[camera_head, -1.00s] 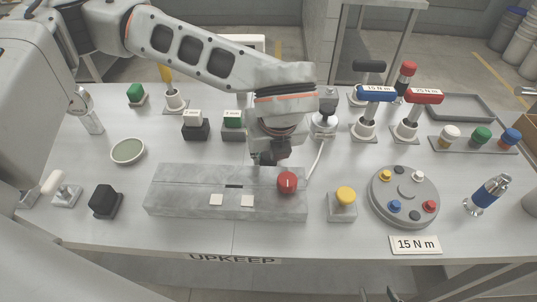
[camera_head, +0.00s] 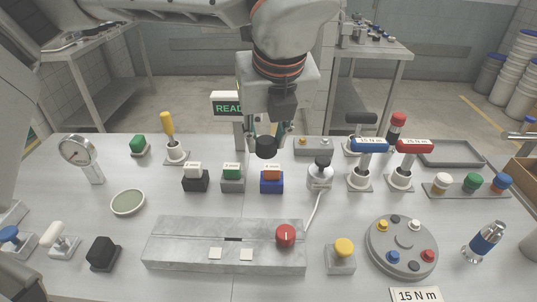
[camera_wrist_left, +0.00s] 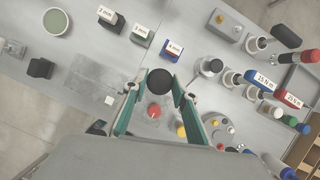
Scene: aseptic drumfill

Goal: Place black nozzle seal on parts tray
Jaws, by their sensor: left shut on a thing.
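My left gripper (camera_head: 265,138) points down from the top middle of the head view, above the far half of the table. It is shut on the black nozzle seal (camera_head: 266,147), a round black piece held in the air between the fingertips. In the left wrist view the seal (camera_wrist_left: 160,81) shows as a black disc between the green-lined fingers (camera_wrist_left: 156,92). A shallow dark grey tray (camera_head: 452,154), which looks like the parts tray, lies empty at the back right, well away from the gripper. My right gripper is not in view.
Below the gripper stand small labelled blocks on bases (camera_head: 271,181) and a silver fixture with a black top (camera_head: 320,173). Upright torque tools (camera_head: 368,150) stand between the gripper and the tray. A grey block with a red knob (camera_head: 225,246) lies in front.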

